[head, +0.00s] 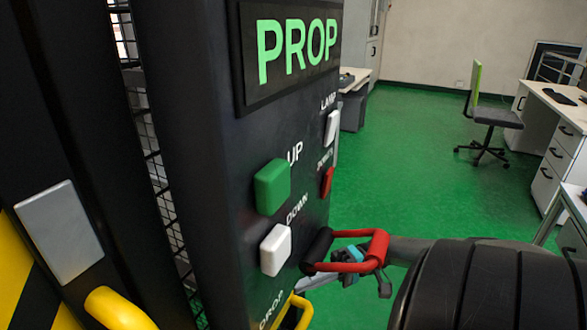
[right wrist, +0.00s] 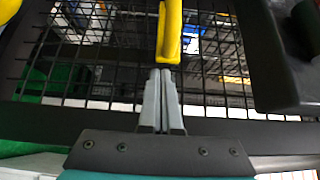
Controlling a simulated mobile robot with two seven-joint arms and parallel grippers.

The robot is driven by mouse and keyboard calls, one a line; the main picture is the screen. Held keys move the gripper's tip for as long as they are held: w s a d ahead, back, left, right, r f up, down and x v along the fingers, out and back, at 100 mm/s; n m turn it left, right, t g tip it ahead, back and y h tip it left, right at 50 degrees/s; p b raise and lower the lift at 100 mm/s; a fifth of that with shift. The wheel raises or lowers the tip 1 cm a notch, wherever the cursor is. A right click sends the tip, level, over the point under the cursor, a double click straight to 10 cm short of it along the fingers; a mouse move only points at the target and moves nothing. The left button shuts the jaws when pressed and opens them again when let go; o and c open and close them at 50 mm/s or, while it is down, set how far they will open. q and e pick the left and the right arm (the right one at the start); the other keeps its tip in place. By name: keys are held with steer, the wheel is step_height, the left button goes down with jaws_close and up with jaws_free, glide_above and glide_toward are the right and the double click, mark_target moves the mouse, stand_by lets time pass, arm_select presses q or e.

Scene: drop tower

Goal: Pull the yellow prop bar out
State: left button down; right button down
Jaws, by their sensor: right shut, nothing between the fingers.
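A yellow bar with a bent end (right wrist: 168,35) shows in the right wrist view, in front of black wire mesh. My right gripper (right wrist: 162,73) is shut and empty, its grey fingertips just below the bar's lower end; I cannot tell whether they touch. In the head view the right gripper (head: 306,284) reaches in from the right, partly hidden by a red loop handle (head: 376,250). A yellow loop (head: 296,308) shows close to it, under the control panel; I cannot tell if it is the same bar. My left gripper is not in view.
The dark control panel (head: 225,190) reads PROP. It carries a green UP button (head: 272,187), a white DOWN button (head: 276,250) and a red switch (head: 327,182). Another yellow bar (head: 118,308) is at the lower left. Green floor (head: 420,150) lies open beyond, with a chair (head: 490,115).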

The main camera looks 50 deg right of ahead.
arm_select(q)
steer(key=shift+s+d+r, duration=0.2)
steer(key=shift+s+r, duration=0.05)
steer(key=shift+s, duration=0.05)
arm_select(e)
steer(key=shift+x, duration=1.4)
